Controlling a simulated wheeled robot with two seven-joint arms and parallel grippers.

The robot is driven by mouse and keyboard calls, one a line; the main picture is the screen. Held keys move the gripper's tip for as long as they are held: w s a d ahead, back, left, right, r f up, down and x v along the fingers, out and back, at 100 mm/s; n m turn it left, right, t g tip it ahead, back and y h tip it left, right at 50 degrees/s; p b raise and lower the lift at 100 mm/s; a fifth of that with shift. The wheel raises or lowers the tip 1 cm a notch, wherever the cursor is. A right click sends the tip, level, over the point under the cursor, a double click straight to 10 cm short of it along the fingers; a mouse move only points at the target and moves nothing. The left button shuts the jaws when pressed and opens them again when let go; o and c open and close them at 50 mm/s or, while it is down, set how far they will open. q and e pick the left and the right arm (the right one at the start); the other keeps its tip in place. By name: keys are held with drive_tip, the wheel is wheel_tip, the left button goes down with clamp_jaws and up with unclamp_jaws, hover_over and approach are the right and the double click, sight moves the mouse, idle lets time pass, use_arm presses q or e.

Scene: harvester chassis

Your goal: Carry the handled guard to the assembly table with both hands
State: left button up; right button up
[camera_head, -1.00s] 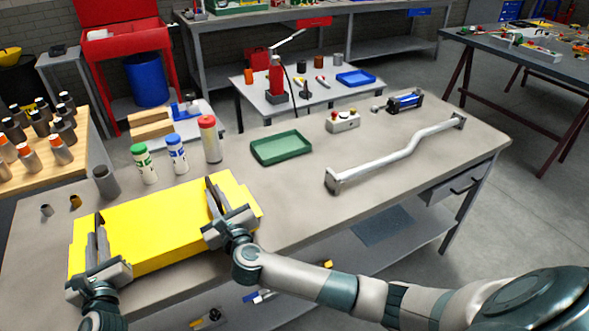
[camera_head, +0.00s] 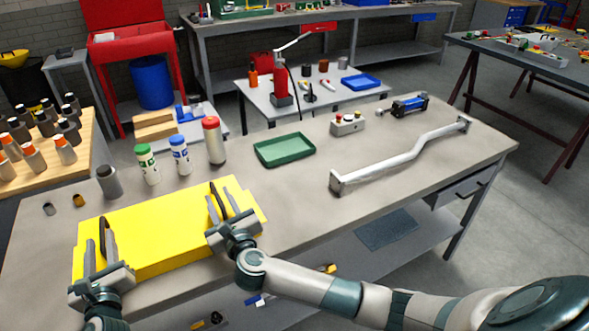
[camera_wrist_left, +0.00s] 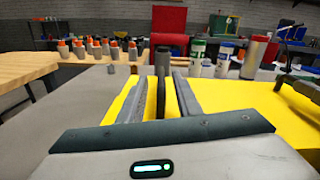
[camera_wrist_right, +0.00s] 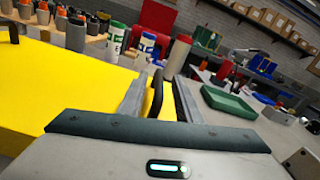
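The yellow handled guard (camera_head: 160,228) lies on the near left part of the grey assembly table (camera_head: 300,215). It has a dark upright handle at each end. My left gripper (camera_head: 103,242) is open, with its fingers on either side of the left handle (camera_wrist_left: 162,82). My right gripper (camera_head: 221,203) is open around the right handle (camera_wrist_right: 155,96). In both wrist views gaps show between the fingers and the handle. The lower parts of the handles are hidden behind the gripper bodies.
Behind the guard stand a grey cylinder (camera_head: 109,182) and green-, blue- and red-capped bottles (camera_head: 214,140). A green tray (camera_head: 284,149), a button box (camera_head: 347,124) and a bent silver bar (camera_head: 400,160) occupy the table further right. The table's front edge is close to the guard.

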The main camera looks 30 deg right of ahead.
use_arm(q)
drive_tip(key=s, duration=1.1)
drive_tip(key=shift+s+a, duration=0.35)
use_arm(e)
drive_tip(key=shift+s, duration=0.15)
drive_tip(key=s, duration=1.1)
drive_tip(key=shift+s+a, duration=0.35)
drive_tip(key=shift+s, duration=0.05)
